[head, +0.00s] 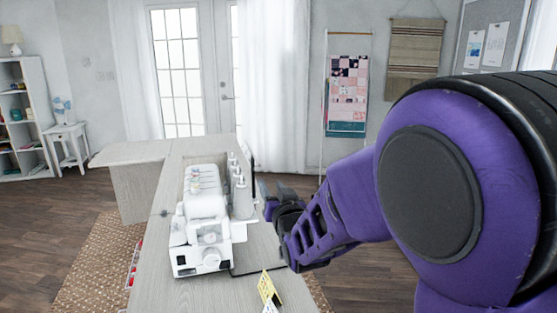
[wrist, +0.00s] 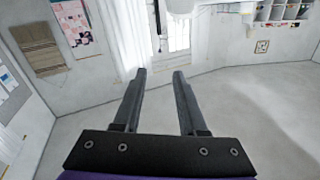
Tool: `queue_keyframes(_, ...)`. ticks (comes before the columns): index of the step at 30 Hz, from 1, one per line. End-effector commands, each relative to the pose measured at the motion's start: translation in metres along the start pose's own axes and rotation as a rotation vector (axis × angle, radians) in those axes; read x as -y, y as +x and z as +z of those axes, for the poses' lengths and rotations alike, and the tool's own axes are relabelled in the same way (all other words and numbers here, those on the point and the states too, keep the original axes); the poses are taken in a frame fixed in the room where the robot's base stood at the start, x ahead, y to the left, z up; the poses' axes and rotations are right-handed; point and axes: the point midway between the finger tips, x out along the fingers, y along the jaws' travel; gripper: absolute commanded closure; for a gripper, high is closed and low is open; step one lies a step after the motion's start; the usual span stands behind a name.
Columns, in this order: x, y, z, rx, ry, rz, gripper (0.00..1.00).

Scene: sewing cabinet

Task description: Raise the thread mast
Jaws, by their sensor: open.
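The white overlock sewing machine (head: 205,222) stands on the grey wood cabinet top, with several grey thread cones (head: 240,190) along its right and back side. I cannot clearly make out the thread mast among the cones and the machine's top. My gripper (head: 272,190) is just right of the cones in the head view, apart from them as far as I can see. Its dark fingers are open and empty in the wrist view (wrist: 160,75). The wrist view looks across the room; a white shape is cut off at its top edge, and I cannot tell what it is.
The cabinet top (head: 150,153) extends back and left. A yellow card (head: 268,287) lies at the front of the cabinet. A dark-edged panel (head: 258,248) lies right of the machine. My purple arm fills the right side. Wooden floor (head: 40,225) is free at left.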

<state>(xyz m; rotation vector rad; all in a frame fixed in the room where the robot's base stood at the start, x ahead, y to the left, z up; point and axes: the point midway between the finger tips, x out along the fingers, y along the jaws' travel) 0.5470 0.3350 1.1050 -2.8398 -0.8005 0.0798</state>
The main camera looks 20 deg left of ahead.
Motion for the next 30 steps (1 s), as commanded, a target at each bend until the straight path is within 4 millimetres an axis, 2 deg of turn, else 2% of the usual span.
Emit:
queue_keyframes(5, 0.001, 0.022, 0.000, 0.000, -0.002, -0.001, 0.59)
queue_keyframes(21, 0.000, 0.127, 0.000, 0.000, -0.003, 0.000, 0.59)
queue_keyframes(30, 0.000, 0.164, -0.001, -0.001, -0.003, 0.000, 0.59)
